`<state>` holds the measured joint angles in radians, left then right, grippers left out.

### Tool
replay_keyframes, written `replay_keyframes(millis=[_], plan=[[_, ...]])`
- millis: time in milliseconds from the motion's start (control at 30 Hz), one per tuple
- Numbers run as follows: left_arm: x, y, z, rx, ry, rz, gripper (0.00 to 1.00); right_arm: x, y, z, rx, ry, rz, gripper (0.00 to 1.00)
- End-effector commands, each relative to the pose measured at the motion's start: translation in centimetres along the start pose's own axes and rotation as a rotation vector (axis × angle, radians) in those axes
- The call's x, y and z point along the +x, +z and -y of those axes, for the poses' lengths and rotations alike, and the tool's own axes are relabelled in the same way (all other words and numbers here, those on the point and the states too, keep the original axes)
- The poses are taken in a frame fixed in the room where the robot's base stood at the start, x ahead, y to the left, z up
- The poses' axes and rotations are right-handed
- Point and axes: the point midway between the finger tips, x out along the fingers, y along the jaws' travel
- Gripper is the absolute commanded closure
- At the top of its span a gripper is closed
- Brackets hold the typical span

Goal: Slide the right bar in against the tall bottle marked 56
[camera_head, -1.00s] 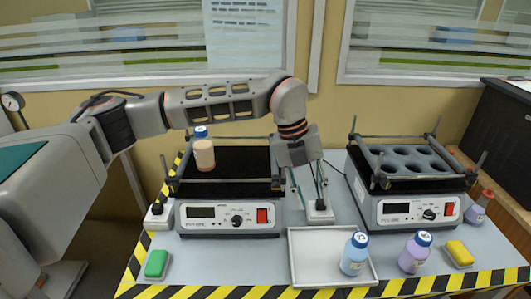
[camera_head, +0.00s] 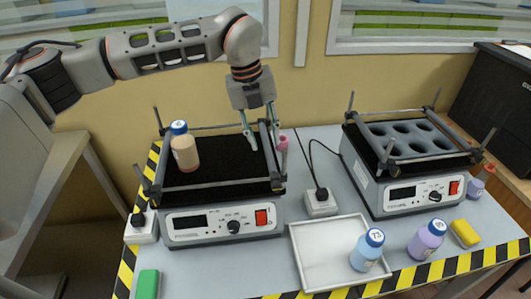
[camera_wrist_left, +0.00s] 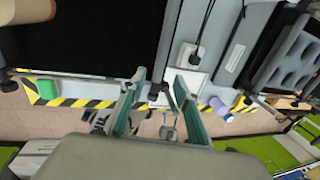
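The tall bottle (camera_head: 185,155) has beige contents and a blue cap with a white mark too small to read. It stands upright on the black mat of the left shaker (camera_head: 222,219), toward the back left. The right bar (camera_head: 271,157) runs front to back along the mat's right edge, well apart from the bottle. My left gripper (camera_head: 264,137) points down over this bar with its fingers open, one on each side. In the left wrist view the open fingers (camera_wrist_left: 160,106) also have the dark bar (camera_wrist_left: 166,42) between them. My right gripper is out of view.
A white tray (camera_head: 310,272) with a blue bottle (camera_head: 367,250) is in front. A second shaker (camera_head: 412,188) stands right. A green block (camera_head: 147,284) is front left. The mat between bottle and bar is clear.

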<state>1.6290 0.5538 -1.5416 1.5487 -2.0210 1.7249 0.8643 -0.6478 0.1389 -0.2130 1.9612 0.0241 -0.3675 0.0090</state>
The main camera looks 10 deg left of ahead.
Motion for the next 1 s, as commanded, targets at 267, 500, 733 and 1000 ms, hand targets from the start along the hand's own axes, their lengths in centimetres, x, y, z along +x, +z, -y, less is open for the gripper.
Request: replay_keyframes(millis=[267, 500, 733, 1000], plan=[[3.8, -0.1, -0.1, -0.001, 0.003, -0.004, 0.68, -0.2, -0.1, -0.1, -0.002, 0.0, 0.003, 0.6], [6.8, -0.1, 0.0, 0.0, 0.002, -0.003, 0.68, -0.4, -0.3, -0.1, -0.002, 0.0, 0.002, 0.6], [7.7, -0.1, 0.0, 0.0, 0.0, -0.002, 0.68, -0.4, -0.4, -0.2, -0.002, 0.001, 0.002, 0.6], [7.6, -0.1, 0.0, 0.001, 0.001, -0.002, 0.92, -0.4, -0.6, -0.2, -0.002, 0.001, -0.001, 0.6]])
